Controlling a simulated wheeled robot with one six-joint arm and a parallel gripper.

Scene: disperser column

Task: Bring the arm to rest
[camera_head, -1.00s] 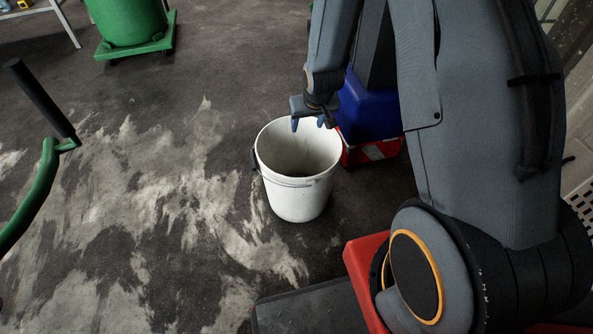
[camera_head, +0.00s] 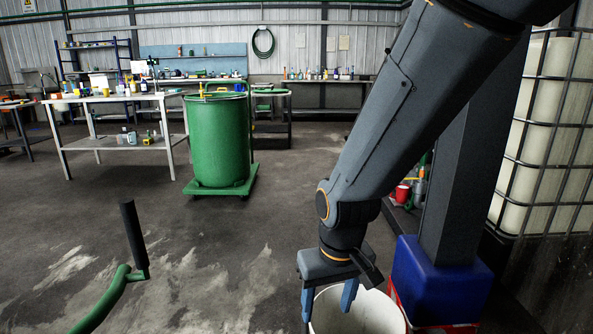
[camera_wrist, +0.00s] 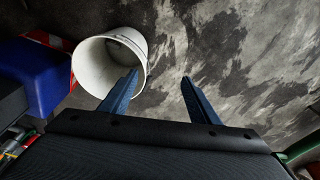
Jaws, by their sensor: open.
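My gripper (camera_head: 328,300) hangs pointing down at the lower right of the head view, its two blue fingers apart with nothing seen between them. In the wrist view the fingers (camera_wrist: 160,88) are spread over the stained floor. A white bucket (camera_head: 365,315) stands on the floor below and behind the fingers, cut off by the bottom edge. The wrist view shows the bucket (camera_wrist: 97,62) left of the fingers, with the left finger overlapping its rim. I cannot tell whether they touch. My grey arm crosses the right half of the head view.
A blue block on a red and white base (camera_head: 435,285) stands just right of the bucket. A caged white tank (camera_head: 550,130) is at the right. A green drum (camera_head: 217,140) on a trolley, a workbench (camera_head: 105,98) and a green handle (camera_head: 115,295) are leftward. The middle floor is open.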

